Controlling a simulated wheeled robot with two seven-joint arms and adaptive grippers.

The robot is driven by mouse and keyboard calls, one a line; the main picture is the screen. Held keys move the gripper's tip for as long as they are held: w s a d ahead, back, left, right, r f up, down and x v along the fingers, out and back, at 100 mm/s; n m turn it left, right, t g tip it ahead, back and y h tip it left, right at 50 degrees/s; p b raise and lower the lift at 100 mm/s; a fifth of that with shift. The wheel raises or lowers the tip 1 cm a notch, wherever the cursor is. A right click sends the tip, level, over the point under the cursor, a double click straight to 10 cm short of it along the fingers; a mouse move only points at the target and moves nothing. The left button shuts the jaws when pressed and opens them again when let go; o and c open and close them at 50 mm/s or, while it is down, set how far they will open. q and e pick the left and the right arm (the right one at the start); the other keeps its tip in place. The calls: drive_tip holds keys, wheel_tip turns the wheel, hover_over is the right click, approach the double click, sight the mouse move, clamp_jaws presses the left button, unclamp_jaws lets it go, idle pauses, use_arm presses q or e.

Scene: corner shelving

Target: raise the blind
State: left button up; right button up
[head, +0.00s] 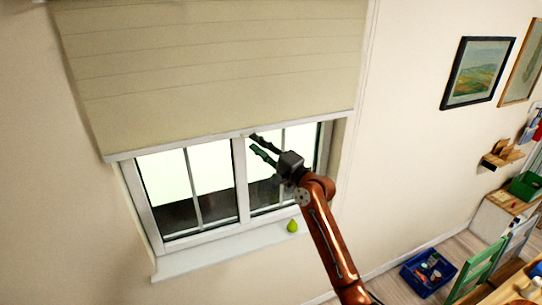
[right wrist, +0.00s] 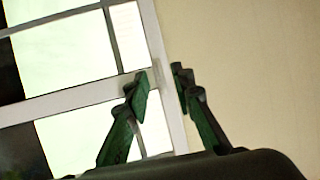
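The cream blind (head: 215,70) hangs over the upper part of the window, and its white bottom bar (head: 300,122) tilts up to the right. A small pale tab (head: 243,136) sits at the bar's middle. My right gripper (head: 251,142) is just right of the tab, its fingers pointing at it. In the right wrist view, the blind (right wrist: 240,70) fills the right side. My right gripper (right wrist: 161,80) is open there, with the tab (right wrist: 157,73) showing in the gap between its fingertips. Whether a finger touches it I cannot tell. My left gripper is out of view.
The window (head: 205,185) shows below the bar. Framed pictures (head: 478,72) hang on the right wall.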

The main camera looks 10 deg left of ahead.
drive_tip(key=v, duration=0.9)
drive_tip(key=shift+a, duration=0.1)
